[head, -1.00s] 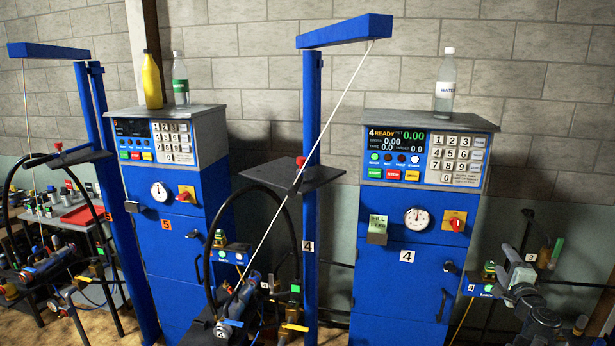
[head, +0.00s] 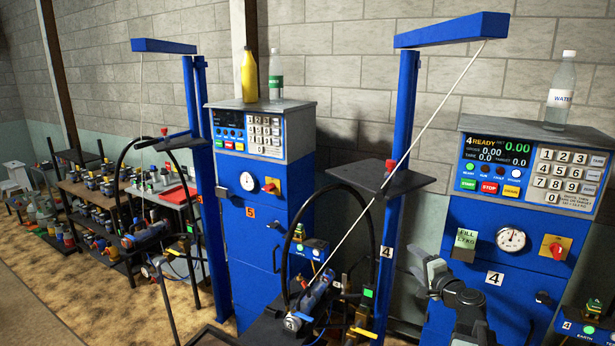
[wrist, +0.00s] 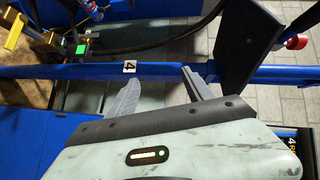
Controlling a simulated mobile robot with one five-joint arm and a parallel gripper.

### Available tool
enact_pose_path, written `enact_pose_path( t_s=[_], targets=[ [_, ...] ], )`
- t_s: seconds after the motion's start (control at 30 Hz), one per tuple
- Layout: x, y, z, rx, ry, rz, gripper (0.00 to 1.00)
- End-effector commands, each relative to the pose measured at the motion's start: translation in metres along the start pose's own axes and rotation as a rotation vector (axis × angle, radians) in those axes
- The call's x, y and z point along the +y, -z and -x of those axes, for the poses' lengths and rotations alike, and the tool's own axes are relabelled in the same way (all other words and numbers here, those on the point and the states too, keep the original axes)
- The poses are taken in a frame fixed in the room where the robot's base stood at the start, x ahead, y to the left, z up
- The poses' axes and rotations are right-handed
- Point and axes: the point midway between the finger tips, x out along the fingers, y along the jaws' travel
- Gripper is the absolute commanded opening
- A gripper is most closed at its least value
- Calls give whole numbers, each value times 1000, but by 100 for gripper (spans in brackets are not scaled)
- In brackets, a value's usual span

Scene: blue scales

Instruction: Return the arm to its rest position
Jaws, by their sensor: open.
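My gripper (head: 428,270) is in the lower right of the head view, in front of blue scale cabinet 4 (head: 460,215). In the wrist view my gripper (wrist: 160,88) shows two grey fingers spread apart with nothing between them. Beyond the fingers is a blue post (wrist: 235,73) with a "4" label (wrist: 130,67). I cannot tell how far the fingers are from the post. My arm (head: 465,310) reaches up from the lower edge of the head view.
A dark plate (head: 395,182) with a red knob sticks out from post 4. Cabinet 5 (head: 255,215) stands left of it. Bottles stand on both cabinets, including a water bottle (head: 562,90). Workbenches (head: 90,195) line the left wall. The sandy floor (head: 60,290) is open at lower left.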

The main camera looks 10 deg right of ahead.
Motion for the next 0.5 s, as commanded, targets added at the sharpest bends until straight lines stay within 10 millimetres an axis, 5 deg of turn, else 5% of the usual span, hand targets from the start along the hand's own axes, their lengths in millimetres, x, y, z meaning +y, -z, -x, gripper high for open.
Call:
enact_pose_path(
  t_s=[0.1,0.23,0.4,0.5],
  targets=[
    [0,-104,-32,-196,-57,128,60],
    [13,-217,-44,-421,-141,303,60],
    [51,-340,-24,-716,-294,579,60],
    [88,-386,8,-888,-444,779,60]
  ],
)
